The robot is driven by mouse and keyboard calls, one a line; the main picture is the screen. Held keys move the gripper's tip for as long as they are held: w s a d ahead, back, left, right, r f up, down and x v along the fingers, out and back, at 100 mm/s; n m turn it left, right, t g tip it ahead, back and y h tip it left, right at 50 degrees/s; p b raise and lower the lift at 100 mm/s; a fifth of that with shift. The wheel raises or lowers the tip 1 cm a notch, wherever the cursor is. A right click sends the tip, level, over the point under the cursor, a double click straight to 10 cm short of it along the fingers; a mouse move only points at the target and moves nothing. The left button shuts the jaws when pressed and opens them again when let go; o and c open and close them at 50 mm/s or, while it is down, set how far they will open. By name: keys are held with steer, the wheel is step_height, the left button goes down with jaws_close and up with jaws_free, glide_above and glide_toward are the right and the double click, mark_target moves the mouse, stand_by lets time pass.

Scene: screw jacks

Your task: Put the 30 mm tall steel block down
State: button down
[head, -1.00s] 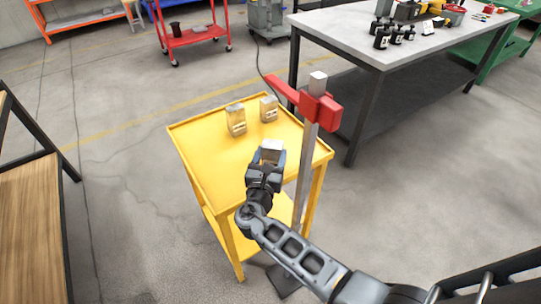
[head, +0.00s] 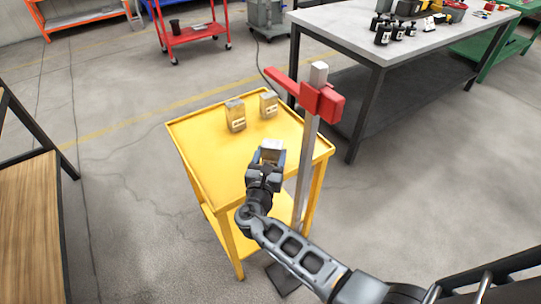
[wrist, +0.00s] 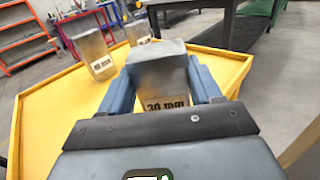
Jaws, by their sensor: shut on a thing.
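The 30 mm steel block (wrist: 158,72) is between the fingers of my gripper (wrist: 160,88) in the wrist view, with its "30 mm" label facing the camera. In the head view my gripper (head: 267,160) is shut on the block (head: 272,146) over the front right part of the yellow cart (head: 205,165). I cannot tell whether the block's underside touches the cart top. The lower part of the block is hidden by my gripper.
Two other labelled steel blocks stand toward the cart's back, one at left (head: 236,115) and one at right (head: 269,104). A steel post with a red arm (head: 318,100) rises by the cart's right edge, close to my gripper. The cart's left and middle top is clear.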

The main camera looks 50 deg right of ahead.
steer(key=shift+f+b, duration=0.3)
steer(key=c, duration=0.5)
jaws_free()
steer(key=o, duration=0.4)
steer(key=shift+c, duration=0.2)
steer(key=shift+f, duration=0.2)
steer(key=v, duration=0.7)
steer(key=shift+a, duration=0.4)
